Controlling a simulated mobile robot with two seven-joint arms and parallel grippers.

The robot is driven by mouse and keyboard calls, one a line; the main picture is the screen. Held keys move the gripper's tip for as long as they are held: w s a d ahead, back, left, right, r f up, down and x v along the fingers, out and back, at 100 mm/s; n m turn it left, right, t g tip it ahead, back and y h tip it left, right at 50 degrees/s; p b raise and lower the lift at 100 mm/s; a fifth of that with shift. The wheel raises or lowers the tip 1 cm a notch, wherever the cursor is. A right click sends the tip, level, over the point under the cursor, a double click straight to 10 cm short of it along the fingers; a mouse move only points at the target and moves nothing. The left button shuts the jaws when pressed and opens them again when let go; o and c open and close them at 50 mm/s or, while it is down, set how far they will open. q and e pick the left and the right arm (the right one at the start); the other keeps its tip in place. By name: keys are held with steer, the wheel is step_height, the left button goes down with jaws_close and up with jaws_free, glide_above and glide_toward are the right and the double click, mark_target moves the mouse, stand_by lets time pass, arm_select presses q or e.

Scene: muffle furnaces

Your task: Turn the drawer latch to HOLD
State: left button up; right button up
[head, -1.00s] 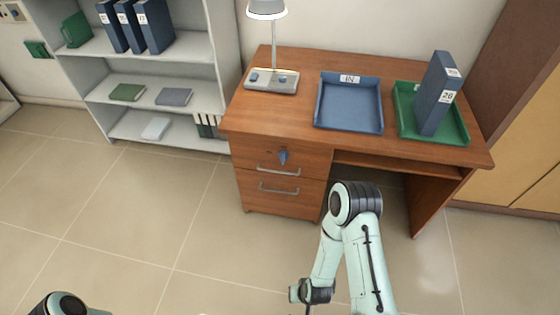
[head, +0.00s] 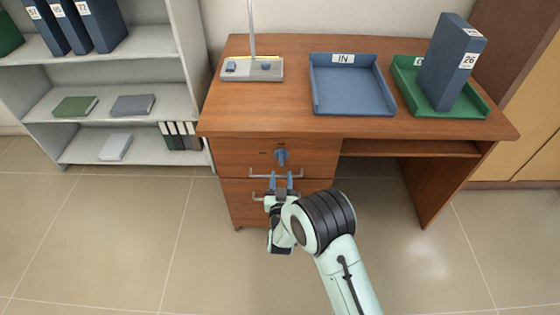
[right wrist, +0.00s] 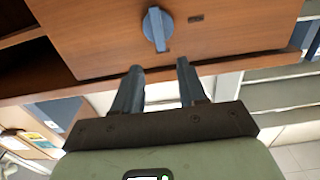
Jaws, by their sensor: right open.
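The drawer latch (head: 281,156) is a blue knob on the front of the desk's upper drawer (head: 320,158). In the right wrist view the latch (right wrist: 157,29) shows as a round knob with a bar standing nearly upright, tilted slightly. A small dark label (right wrist: 196,18) sits beside it; its words are too small to read. My right gripper (head: 281,176) is just below the latch in the head view, near the upper drawer handle. In the right wrist view its two fingers (right wrist: 157,70) are apart with nothing between them, short of the latch. My left gripper is out of view.
The upper drawer has a metal handle (head: 262,175) under the latch. On the desk top (head: 290,112) are a lamp base (head: 252,69), a blue IN tray (head: 352,111) and a green tray (head: 474,104) with a binder (head: 450,65). Shelves (head: 140,97) stand left; open floor lies in front.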

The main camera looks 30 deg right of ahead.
mark_target(281, 156)
steer(key=b+x, duration=0.1)
steer(key=x, duration=0.7)
steer(key=shift+w+f+b, duration=0.1)
steer(key=shift+w+b, duration=0.2)
steer(key=shift+b, duration=0.1)
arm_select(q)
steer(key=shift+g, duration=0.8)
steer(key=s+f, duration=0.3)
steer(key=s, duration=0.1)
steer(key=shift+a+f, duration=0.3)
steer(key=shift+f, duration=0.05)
arm_select(e)
jaws_close()
